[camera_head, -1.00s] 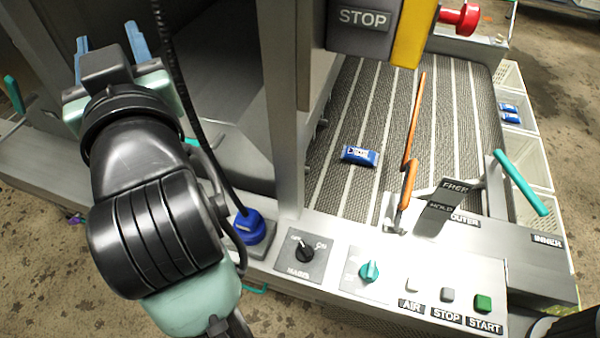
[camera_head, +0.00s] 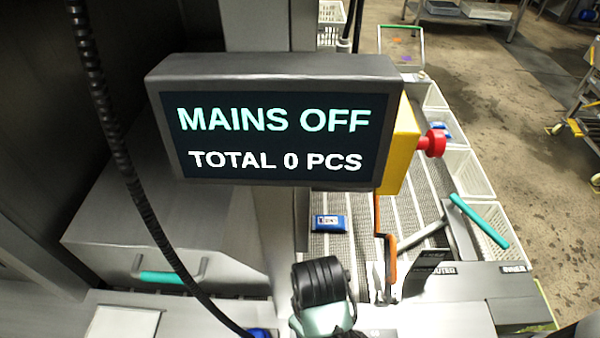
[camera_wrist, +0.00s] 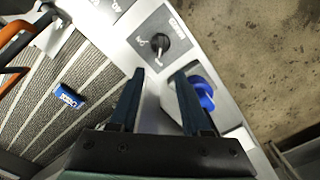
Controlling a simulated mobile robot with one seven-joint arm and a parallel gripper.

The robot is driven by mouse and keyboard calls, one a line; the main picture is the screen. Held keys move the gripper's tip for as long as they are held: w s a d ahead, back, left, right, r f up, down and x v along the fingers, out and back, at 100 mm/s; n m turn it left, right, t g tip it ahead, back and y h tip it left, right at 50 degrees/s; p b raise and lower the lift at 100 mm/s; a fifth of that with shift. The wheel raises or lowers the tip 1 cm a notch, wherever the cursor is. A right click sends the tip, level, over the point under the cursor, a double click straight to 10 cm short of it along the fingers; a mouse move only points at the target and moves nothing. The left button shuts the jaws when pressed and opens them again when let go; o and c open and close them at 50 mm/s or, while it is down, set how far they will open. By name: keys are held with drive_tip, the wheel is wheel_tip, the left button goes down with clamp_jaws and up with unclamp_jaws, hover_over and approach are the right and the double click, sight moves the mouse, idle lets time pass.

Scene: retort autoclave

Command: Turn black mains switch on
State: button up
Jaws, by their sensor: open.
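The black mains switch (camera_wrist: 158,43) shows in the wrist view as a round knob with a light pointer mark, on a dark square plate on the pale panel. My gripper (camera_wrist: 159,74) is open and empty, its two dark blue fingers spread apart. The switch lies just beyond the fingertips, roughly in line with the gap; I see no contact. In the head view the switch and fingers are hidden, and only my arm shows at the bottom centre. The display (camera_head: 275,135) in the head view reads MAINS OFF and TOTAL 0 PCS.
A blue knob (camera_wrist: 203,92) sits beside the right finger, partly behind it. An orange bent handle (camera_head: 388,250), a yellow box (camera_head: 401,145) with a red button (camera_head: 433,143) and a teal handle (camera_head: 479,220) stand to the right. A blue packet (camera_head: 329,223) lies on the striped belt.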

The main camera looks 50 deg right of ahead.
drive_tip(key=f, duration=1)
drive_tip(key=shift+s+f, duration=0.25)
drive_tip(key=shift+f, duration=0.1)
drive_tip(key=shift+w+f, duration=0.1)
drive_tip(key=shift+f, duration=0.6)
drive_tip(key=shift+c, duration=0.3)
clamp_jaws()
